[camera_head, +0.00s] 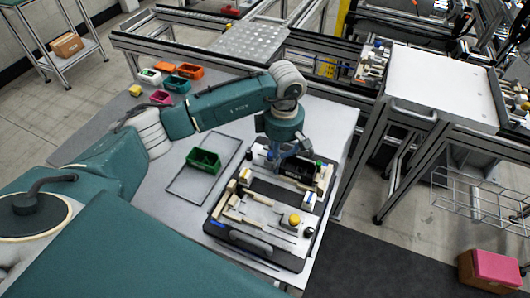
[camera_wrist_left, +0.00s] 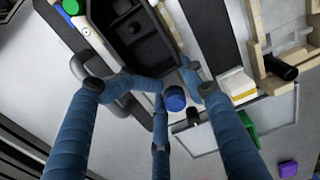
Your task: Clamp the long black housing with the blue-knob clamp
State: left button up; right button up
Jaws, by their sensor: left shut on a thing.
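The long black housing (camera_head: 300,165) lies at the far end of the pallet fixture (camera_head: 235,232). In the left wrist view the black housing (camera_wrist_left: 135,30) shows at the top with its open cavity facing up. The blue knob (camera_wrist_left: 175,103) of the clamp sits beside the housing's end, between my left gripper's blue fingers. My left gripper (camera_head: 287,153) is over the fixture's far side; its fingers (camera_wrist_left: 163,90) are closed around the knob area. The exact contact and the clamp's arm are partly hidden. My right gripper is in neither view.
A yellow knob (camera_head: 295,219) stands on the fixture's near part, and a green knob (camera_wrist_left: 72,7) beside the housing. A green bin (camera_head: 203,160) stands left of the fixture. Several small bins, including an orange one (camera_head: 190,71), stand farther back.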

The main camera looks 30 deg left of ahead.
pick_arm(q)
jog(key=shift+s+d+f, duration=0.1)
jog(key=shift+s+f, duration=0.05)
jog(key=shift+s, duration=0.25)
jog(key=shift+w+r+p, duration=0.2)
jog(key=shift+r+p, duration=0.2)
jog(key=shift+r, duration=0.1)
jog(key=shift+w+r+p, duration=0.1)
jog(key=shift+r+p, duration=0.3)
jog(key=shift+r, duration=0.4)
jog(key=shift+s+r+p, duration=0.2)
jog(key=shift+r+p, duration=0.1)
jog(key=shift+r, duration=0.55)
jog(key=shift+w+r+p, duration=0.1)
jog(key=shift+r+p, duration=0.25)
jog(key=shift+r, duration=0.3)
jog(key=shift+s+r+p, duration=0.2)
jog(key=shift+r+p, duration=0.25)
jog(key=shift+r, duration=0.7)
jog(key=shift+w+r, duration=0.1)
jog(key=shift+r, duration=0.2)
jog(key=shift+w+f, duration=0.1)
